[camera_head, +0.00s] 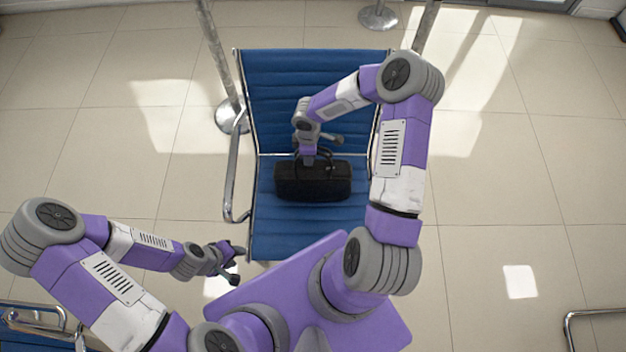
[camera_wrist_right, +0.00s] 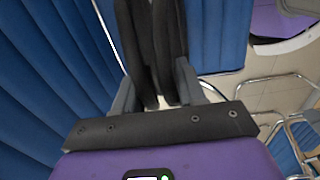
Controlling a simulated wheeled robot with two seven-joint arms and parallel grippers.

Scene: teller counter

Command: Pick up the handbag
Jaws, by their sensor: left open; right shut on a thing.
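A black handbag (camera_head: 313,184) sits upright on the seat of a blue chair (camera_head: 275,222). My right gripper (camera_head: 309,158) reaches down from above to the bag's handles and is shut on them. In the right wrist view the dark handle straps (camera_wrist_right: 152,50) run up between the two grey fingers of my right gripper (camera_wrist_right: 155,92); the body of the bag cannot be made out there. My left gripper (camera_head: 234,262) is open and empty, low in front of the chair's left front corner, apart from the bag.
The chair has a metal armrest (camera_head: 231,170) on its left side and a high blue back (camera_head: 313,85). Metal posts with round bases (camera_head: 232,114) stand behind it. Another metal chair frame (camera_head: 590,314) shows at the lower right. The tiled floor (camera_head: 520,180) on the right is clear.

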